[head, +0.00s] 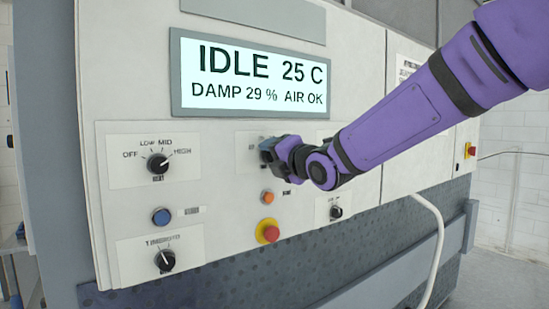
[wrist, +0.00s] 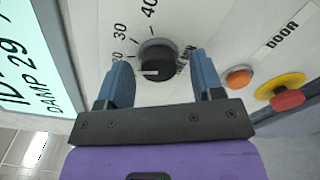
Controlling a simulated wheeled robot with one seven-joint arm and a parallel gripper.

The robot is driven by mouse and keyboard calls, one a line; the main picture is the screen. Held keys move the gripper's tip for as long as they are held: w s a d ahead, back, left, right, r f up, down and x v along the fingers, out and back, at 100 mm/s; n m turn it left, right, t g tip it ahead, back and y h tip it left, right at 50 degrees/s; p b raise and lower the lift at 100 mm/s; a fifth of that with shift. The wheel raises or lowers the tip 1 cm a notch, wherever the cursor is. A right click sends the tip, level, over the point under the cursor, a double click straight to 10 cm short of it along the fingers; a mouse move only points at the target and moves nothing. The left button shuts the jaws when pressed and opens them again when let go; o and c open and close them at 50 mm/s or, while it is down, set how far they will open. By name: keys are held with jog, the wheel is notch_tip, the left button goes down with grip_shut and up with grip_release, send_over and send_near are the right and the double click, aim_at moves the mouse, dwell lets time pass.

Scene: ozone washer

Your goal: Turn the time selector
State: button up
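The time selector (wrist: 157,62) is a round black knob with a pale pointer line. It shows in the wrist view on a light panel, with the numbers 30 and 40 printed around it. My gripper (wrist: 160,70) is open, with one blue finger on each side of the knob. I cannot tell whether the fingers touch it. The pointer line lies toward the left in the wrist view.
The display (head: 248,73) reads IDLE 25 C, DAMP 29 %, AIR OK. An OFF/LOW/MID/HIGH knob (head: 158,163), a blue button (head: 161,216) and a lower-left knob (head: 165,261) are at left. An orange button (head: 267,197) and a red-yellow button (head: 268,231) sit below my gripper.

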jog(key=v, duration=1)
jog(key=shift+s+d, duration=0.25)
jog(key=shift+s, duration=0.05)
jog(key=s+d+f+m+g+h, duration=0.2)
jog(key=s+d+f+m+h, duration=0.15)
jog(key=d+m, duration=0.45)
jog(key=s+d+f+m+g+h, duration=0.1)
jog(key=s+d+f+m+h, duration=0.1)
jog(key=s+d+m+h, duration=0.45)
jog(key=s+d+f+m+g, duration=0.3)
jog(key=s+d+m, duration=0.1)
jog(key=s+m, duration=0.3)
jog(key=s+d+f+m+g, duration=0.3)
jog(key=s+d+f+m, duration=0.1)
jog(key=s+m, duration=0.4)
jog(key=shift+s+d+m+g, duration=0.15)
jog(key=shift+d+m+g, duration=0.15)
jog(key=shift+m, duration=0.25)
